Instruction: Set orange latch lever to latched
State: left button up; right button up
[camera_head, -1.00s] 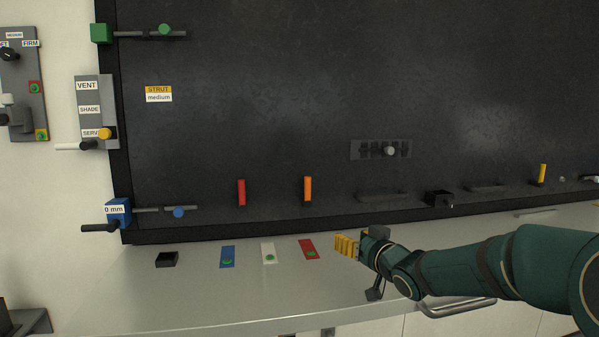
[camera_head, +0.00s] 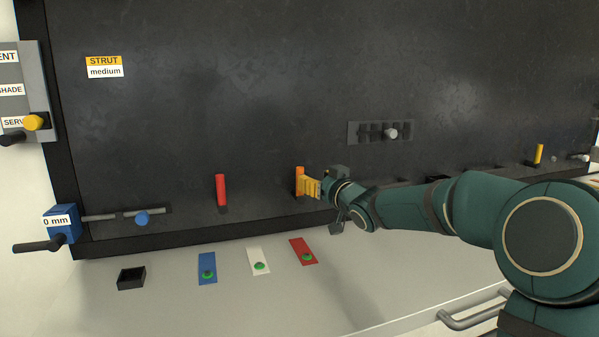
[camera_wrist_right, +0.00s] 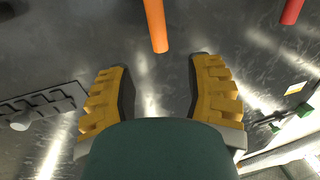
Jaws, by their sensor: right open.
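The orange latch lever (camera_head: 299,180) is a short orange rod standing out from the black panel, right of the red lever. My right gripper (camera_head: 305,186) is at the orange lever in the head view, its yellow fingers partly covering the lever's lower part. In the right wrist view the right gripper (camera_wrist_right: 160,85) is open, with a clear gap between its two yellow fingers. The orange lever (camera_wrist_right: 155,22) comes down from the top edge there, its end just ahead of the gap. Contact does not show. My left gripper is not in view.
A red lever (camera_head: 221,190) stands left of the orange one; it also shows in the wrist view (camera_wrist_right: 291,11). A grey slotted plate with a knob (camera_head: 390,133) is to the right. The shelf below holds blue, white and red button plates (camera_head: 303,248) and a black box (camera_head: 131,278).

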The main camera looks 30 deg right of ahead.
aim_at(302, 172)
jog(key=w, duration=0.8)
jog(key=shift+w+d, duration=0.15)
jog(key=shift+w, duration=0.1)
jog(key=shift+c, duration=0.3)
grip_shut()
